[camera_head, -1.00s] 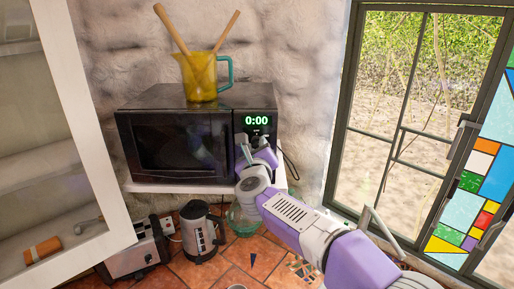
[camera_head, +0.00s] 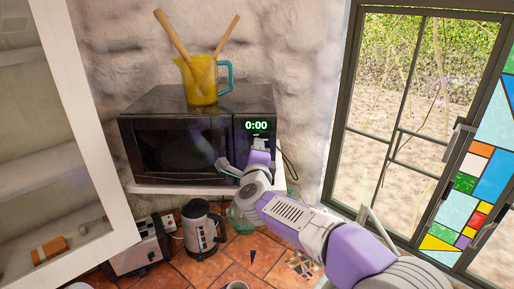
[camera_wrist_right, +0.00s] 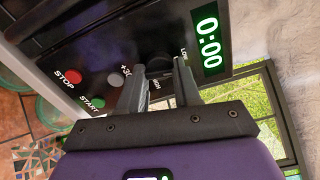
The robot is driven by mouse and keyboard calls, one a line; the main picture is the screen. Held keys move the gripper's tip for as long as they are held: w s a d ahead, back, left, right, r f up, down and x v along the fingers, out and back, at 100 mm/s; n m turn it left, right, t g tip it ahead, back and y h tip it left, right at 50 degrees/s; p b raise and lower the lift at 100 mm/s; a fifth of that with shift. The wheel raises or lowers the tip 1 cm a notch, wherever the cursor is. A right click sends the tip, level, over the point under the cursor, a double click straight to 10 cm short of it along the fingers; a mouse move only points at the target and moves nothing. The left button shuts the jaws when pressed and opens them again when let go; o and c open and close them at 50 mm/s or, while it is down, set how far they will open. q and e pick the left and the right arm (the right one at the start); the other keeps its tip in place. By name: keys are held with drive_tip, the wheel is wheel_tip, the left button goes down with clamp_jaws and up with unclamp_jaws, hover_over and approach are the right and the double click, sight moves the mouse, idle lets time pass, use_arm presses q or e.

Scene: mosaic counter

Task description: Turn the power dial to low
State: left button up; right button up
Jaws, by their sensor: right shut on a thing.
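The black microwave (camera_head: 180,145) stands on a white shelf, its display (camera_head: 256,125) reading 0:00. My right gripper (camera_head: 259,144) is at its control panel, just below the display, and hides the dial in the head view. In the right wrist view the dark power dial (camera_wrist_right: 160,64) sits between the two grey fingers of my right gripper (camera_wrist_right: 162,72), which are shut on it. LOW and HIGH labels show beside it. The dial's pointer cannot be made out. My left gripper is not in view.
A yellow jug (camera_head: 202,80) with two wooden utensils stands on the microwave. Below the shelf are a kettle (camera_head: 201,230) and a toaster (camera_head: 138,248). In the wrist view, a red STOP button (camera_wrist_right: 74,77) and a green START button (camera_wrist_right: 98,103) lie near the fingers.

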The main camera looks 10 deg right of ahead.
drive_tip(key=shift+n+p, duration=0.45)
drive_tip(key=shift+n, duration=0.55)
drive_tip(key=o, duration=1.1)
drive_tip(key=shift+c, duration=0.2)
drive_tip(key=shift+s, duration=0.1)
drive_tip(key=s+a+b, duration=0.1)
drive_tip(key=s+b, duration=0.1)
drive_tip(key=s, duration=0.5)
drive_tip(key=shift+s+a, duration=0.15)
drive_tip(key=shift+a, duration=0.15)
